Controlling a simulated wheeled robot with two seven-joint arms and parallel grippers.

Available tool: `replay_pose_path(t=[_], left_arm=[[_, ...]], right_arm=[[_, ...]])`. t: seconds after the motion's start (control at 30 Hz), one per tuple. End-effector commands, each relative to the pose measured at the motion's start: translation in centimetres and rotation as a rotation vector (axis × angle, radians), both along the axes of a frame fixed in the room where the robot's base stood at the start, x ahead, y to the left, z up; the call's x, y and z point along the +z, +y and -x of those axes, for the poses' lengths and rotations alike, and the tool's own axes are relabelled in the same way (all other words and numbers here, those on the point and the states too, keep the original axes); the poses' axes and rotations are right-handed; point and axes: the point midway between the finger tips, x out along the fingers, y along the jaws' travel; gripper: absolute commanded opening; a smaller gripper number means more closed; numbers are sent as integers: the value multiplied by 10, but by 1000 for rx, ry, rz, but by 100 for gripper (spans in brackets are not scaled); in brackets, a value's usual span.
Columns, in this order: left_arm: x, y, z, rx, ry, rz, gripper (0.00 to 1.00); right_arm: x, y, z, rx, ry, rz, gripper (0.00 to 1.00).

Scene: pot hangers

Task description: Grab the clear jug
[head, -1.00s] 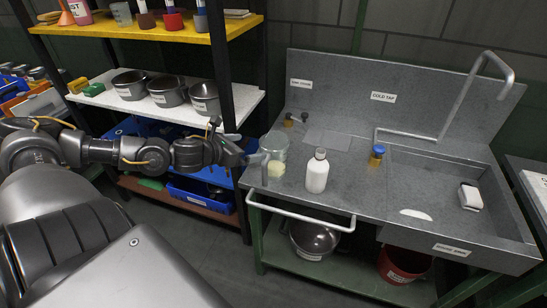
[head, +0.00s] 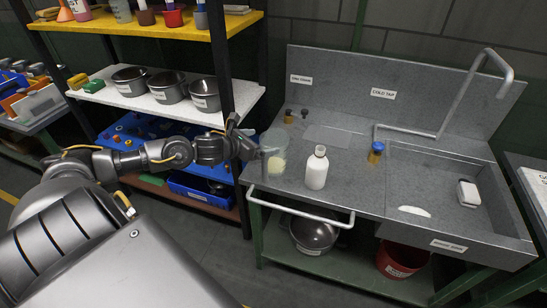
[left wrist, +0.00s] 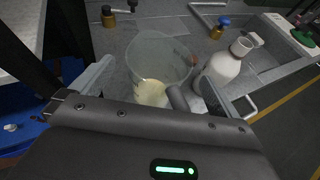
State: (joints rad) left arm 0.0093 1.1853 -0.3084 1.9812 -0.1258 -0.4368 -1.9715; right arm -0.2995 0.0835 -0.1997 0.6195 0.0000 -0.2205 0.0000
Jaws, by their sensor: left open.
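The clear jug (head: 275,146) stands upright at the left end of the grey sink counter, with something pale yellow low in or behind it. It also shows in the left wrist view (left wrist: 158,55), just beyond my fingers. My left gripper (head: 256,152) is open at the jug's left side, at about its height. My right gripper is not in view.
A white bottle (head: 317,168) stands close to the jug's right. A blue-topped brass fitting (head: 376,152) and the sink basin (head: 455,190) lie farther right. A rail (head: 300,206) runs along the counter front. A shelf post (head: 238,90) stands close to my left arm.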

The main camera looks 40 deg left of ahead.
Motion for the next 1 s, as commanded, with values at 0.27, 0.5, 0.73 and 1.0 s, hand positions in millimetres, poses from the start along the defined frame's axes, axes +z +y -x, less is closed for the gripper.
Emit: replay_pose_path(t=[0.27,0.5,0.73,1.0], left_arm=[[-2,-3,-19,3,-2,6,100],[-16,-6,-45,2,-1,3,100],[-20,-7,-47,0,0,0,100],[-20,-7,-47,0,0,0,72]], right_arm=[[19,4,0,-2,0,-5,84],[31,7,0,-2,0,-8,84],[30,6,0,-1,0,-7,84],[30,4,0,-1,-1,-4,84]])
